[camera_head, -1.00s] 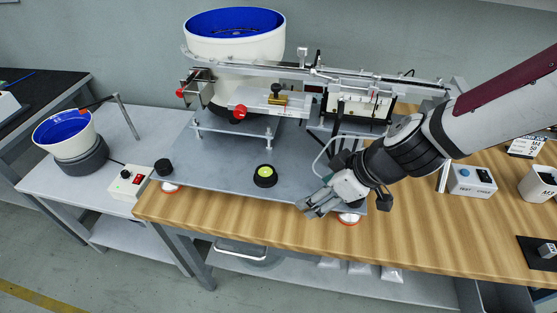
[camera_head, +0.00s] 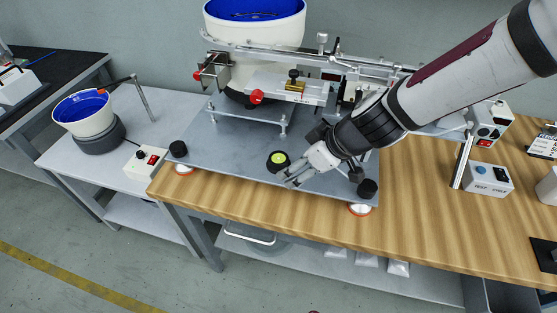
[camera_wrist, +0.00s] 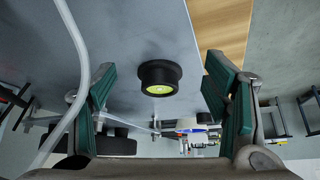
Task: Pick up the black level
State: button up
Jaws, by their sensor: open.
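The black level (camera_head: 278,160) is a short round black puck with a yellow-green bubble face. It sits on the grey metal plate near its front edge. My gripper (camera_head: 287,180) is just to the right and front of it in the head view, with its fingers pointing toward the front left. In the wrist view, the level (camera_wrist: 159,78) shows ahead between the two green-padded fingers of my gripper (camera_wrist: 160,95). The fingers are wide apart, with nothing between the pads. I cannot tell the exact gap to the level.
The grey plate (camera_head: 225,150) has black knobs (camera_head: 178,149) at its corners. A rail assembly with a red knob (camera_head: 257,97) and a white-blue bowl (camera_head: 255,30) stands behind the level. A test box (camera_head: 487,178) is at the right. The wooden table front (camera_head: 290,212) is bare.

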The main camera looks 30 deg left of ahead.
aim_at(279, 158)
jog(key=a, duration=0.3)
jog(key=a+p, duration=0.1)
jog(key=shift+w+a, duration=0.3)
jog(key=shift+a, duration=0.1)
jog(key=shift+w+a+f, duration=0.1)
jog(key=shift+a+f, duration=0.2)
jog(key=shift+f, duration=0.25)
jog(key=c, duration=1.4)
jog(key=shift+r, duration=0.1)
jog(key=shift+c, duration=0.2)
